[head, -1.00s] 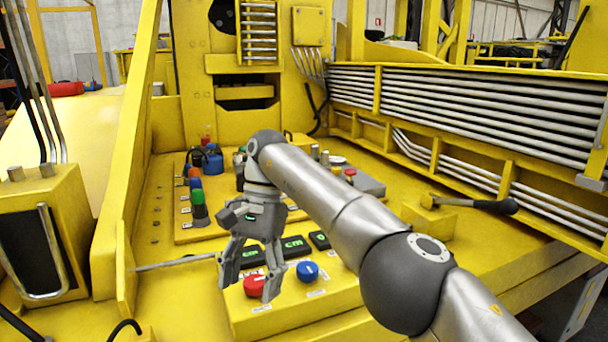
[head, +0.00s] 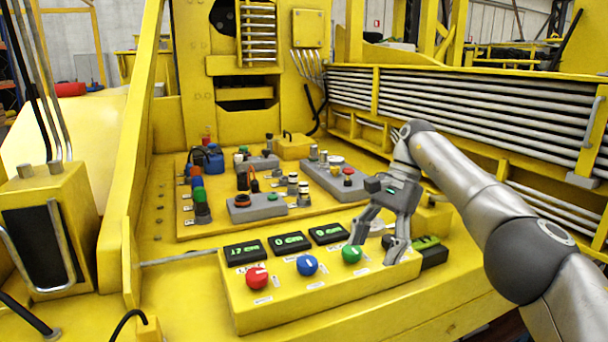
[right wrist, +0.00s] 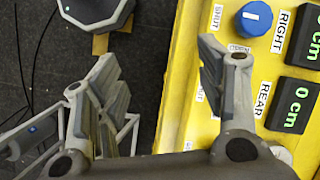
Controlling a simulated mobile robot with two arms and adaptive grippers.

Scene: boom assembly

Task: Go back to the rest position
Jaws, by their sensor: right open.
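My right gripper (head: 375,248) is open and empty at the right end of a yellow control box (head: 290,298). In the head view one finger overlaps the green knob (head: 352,254); I cannot tell whether they touch. The red knob (head: 257,278) and blue knob (head: 307,265) stand clear to its left. In the right wrist view the spread fingers (right wrist: 158,78) show, one over the box and one over the dark floor. The blue knob (right wrist: 254,18) is beyond them; the green knob is not visible there. My left gripper is not in view.
Three displays on the box read 17 cm (head: 246,252), 0 cm (head: 290,243) and 0 cm (head: 328,233). Behind it is a yellow panel (head: 225,229) with switches and connectors. A railing with grey pipes (head: 480,110) runs along the right, behind my right arm.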

